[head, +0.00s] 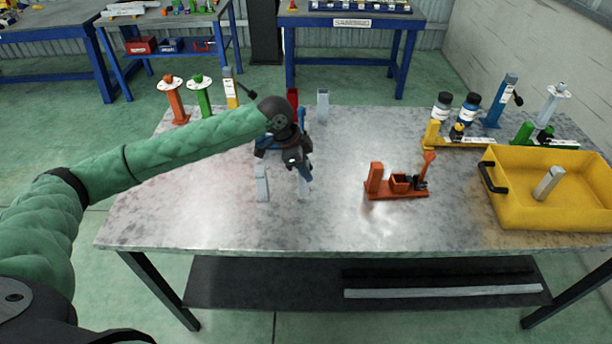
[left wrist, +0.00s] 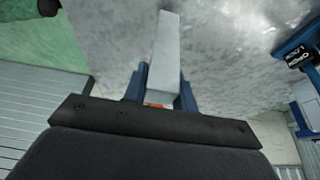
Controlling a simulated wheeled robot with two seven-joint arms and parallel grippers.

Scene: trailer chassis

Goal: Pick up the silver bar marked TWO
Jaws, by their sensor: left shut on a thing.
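My left gripper (head: 303,168) reaches over the middle of the table, pointing down. In the left wrist view its two blue fingers (left wrist: 162,88) are shut on a silver bar (left wrist: 166,50), one finger on each side. In the head view a pale bar end (head: 305,187) shows below the gripper, partly hidden by it. Another silver bar (head: 262,184) stands just left of the gripper, and one (head: 322,105) stands behind it. I cannot read the mark TWO on any bar. My right gripper is not in view.
A yellow tray (head: 512,218) at the right holds a silver bar (head: 548,183). An orange fixture (head: 398,190) with an upright lever stands right of the gripper. Coloured posts (head: 175,103) and bottles (head: 468,110) stand along the back. The table's front middle (head: 310,232) is clear.

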